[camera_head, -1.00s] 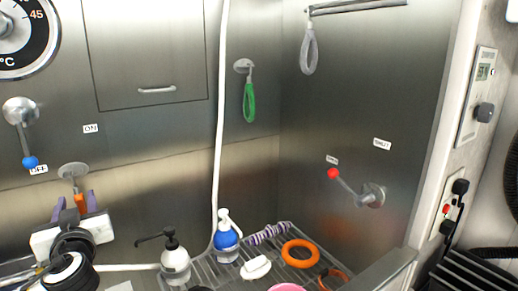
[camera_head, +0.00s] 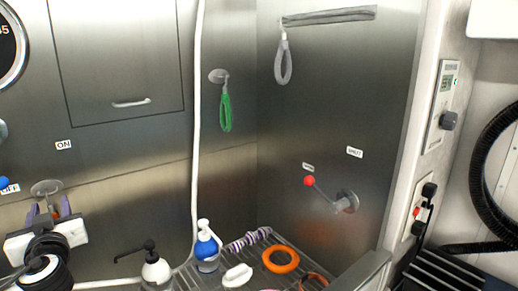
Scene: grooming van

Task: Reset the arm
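My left gripper (camera_head: 48,212) is at the lower left of the head view, with a white body and purple fingers. Its fingers point up towards the steel wall and stand apart, so it is open. A round wall mount (camera_head: 46,187) shows just above the fingertips. A small orange piece (camera_head: 65,206) shows by the right finger; I cannot tell whether they touch. Black round joints of my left arm hide what lies below. My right gripper is not in view.
A wire rack (camera_head: 262,256) holds a blue bottle (camera_head: 207,247), an orange ring (camera_head: 280,260) and a white item (camera_head: 237,275). A black-topped pump bottle (camera_head: 156,270) stands left of it. A green loop (camera_head: 226,112), grey loop (camera_head: 283,64) and red-knobbed lever (camera_head: 310,181) are on the walls.

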